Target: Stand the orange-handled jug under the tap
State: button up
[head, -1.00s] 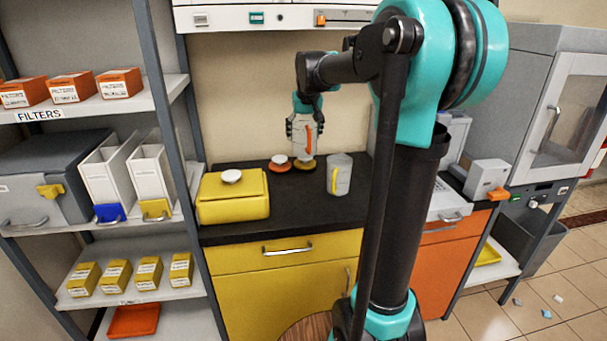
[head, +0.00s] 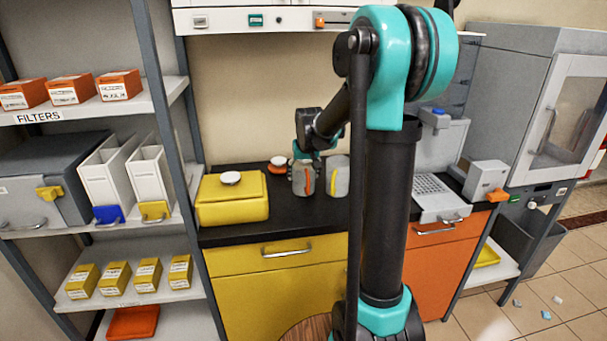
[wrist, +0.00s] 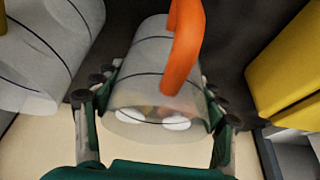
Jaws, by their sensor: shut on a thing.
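I cannot tell whether the jug's base touches the counter.
A yellow-handled jug (head: 340,176) stands close on the right. A yellow box (head: 232,198) with a white knob is at the left. An orange disc (head: 278,165) lies behind. A grey machine (head: 440,145) with a blue top part stands right of my arm.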

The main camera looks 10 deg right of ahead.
jog(key=o, duration=1.2)
jog(key=shift+f, duration=0.1)
jog(key=shift+c, duration=0.2)
